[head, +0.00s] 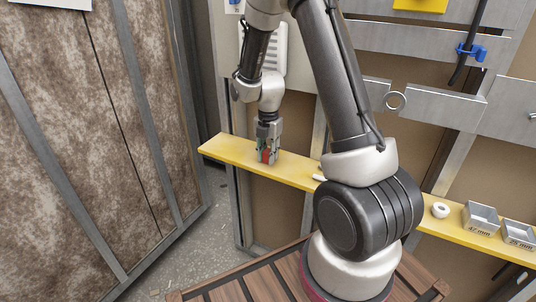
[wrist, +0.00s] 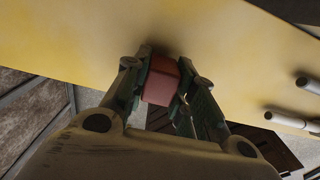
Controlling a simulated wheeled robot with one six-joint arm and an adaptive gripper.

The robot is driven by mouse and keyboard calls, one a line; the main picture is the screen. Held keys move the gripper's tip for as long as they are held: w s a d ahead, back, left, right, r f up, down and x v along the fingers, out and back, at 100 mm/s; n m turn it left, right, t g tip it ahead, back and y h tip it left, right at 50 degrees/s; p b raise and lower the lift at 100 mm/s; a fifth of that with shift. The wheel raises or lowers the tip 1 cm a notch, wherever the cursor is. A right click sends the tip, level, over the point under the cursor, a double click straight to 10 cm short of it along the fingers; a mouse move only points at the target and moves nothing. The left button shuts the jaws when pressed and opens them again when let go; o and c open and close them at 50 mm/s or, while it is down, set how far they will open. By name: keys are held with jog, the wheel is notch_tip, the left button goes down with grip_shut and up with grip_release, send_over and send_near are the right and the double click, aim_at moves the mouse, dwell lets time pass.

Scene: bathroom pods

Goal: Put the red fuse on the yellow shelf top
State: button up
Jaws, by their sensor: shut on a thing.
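The red fuse (wrist: 161,82) is a small red block between the two fingers of my gripper (wrist: 163,88) in the wrist view. The fingers close on it from both sides. In the head view my gripper (head: 267,155) points down at the left part of the yellow shelf top (head: 225,149), and a bit of the red fuse (head: 265,156) shows between the fingers. The fuse is at or very close to the shelf surface; I cannot tell whether it touches. The yellow shelf top also fills the upper part of the wrist view (wrist: 70,38).
White cylindrical pieces (wrist: 307,85) lie on the shelf to the right. Further right are a white ring (head: 440,210) and metal trays (head: 481,218), (head: 518,234). A wall panel (head: 75,130) stands at left. The shelf's left end is bare.

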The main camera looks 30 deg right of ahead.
aim_at(268, 150)
jog(key=shift+f, duration=0.1)
jog(key=o, duration=0.9)
jog(key=shift+c, duration=0.2)
notch_tip(268, 150, up, 8)
jog(key=shift+f, duration=0.1)
